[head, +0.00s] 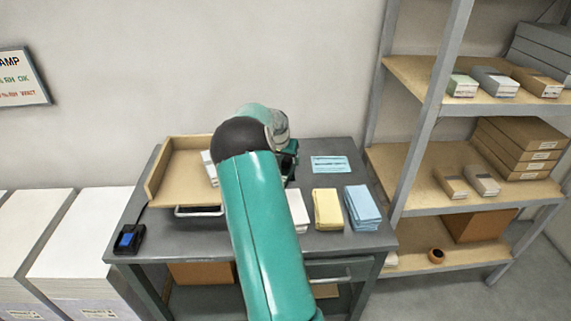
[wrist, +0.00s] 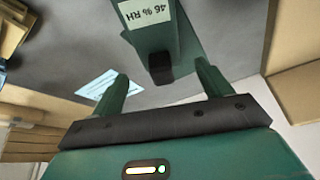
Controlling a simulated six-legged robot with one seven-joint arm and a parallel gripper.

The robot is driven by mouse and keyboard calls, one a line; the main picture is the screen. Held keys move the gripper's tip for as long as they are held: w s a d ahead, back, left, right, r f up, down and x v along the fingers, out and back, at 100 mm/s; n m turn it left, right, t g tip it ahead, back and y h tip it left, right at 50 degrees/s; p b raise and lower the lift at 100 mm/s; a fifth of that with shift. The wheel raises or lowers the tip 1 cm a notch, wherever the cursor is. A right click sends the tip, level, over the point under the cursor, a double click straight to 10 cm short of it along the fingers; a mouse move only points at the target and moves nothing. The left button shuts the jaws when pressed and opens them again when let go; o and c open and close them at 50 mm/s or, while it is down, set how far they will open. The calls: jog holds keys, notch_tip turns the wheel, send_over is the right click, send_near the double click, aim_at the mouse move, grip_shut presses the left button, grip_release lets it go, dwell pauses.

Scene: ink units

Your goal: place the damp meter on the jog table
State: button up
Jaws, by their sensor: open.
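The damp meter (wrist: 150,45) is a green device with a pale display reading 46 % RH, upside down in the wrist view, and a dark block at its near end. My gripper (wrist: 162,74) is open, with one finger on each side of that end in the picture; I see no grip on it. In the head view my arm hides most of the gripper (head: 289,162) and the meter. The jog table seems to be the tan tray (head: 165,160) with raised edges at the left of the grey table, partly behind my arm.
On the grey table (head: 350,245) are a light-blue card (head: 331,164), a yellow stack (head: 327,209), a blue stack (head: 362,208) and a white stack (head: 298,211). A black device with a blue screen (head: 129,238) sits at the left corner. Shelving (head: 420,160) stands at the right.

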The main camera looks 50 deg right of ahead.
jog(key=v, duration=0.7)
jog(key=shift+r, duration=0.2)
jog(key=s+a+r+n+t+y, duration=0.15)
jog(key=a+r, duration=0.35)
jog(key=a, duration=0.5)
jog(key=a+r+n+t+y, duration=0.1)
jog(key=a+r+n, duration=0.3)
jog(key=a, duration=0.6)
jog(key=a+r+n+t+y, duration=0.1)
jog(key=a+r, duration=0.5)
jog(key=a, duration=0.4)
jog(key=s+a+n, duration=0.7)
jog(key=s+a, duration=1.1)
jog(key=a, duration=0.4)
jog(key=shift+a+n+t+y, duration=0.35)
jog(key=shift+a+y, duration=0.05)
jog(key=shift+y, duration=0.05)
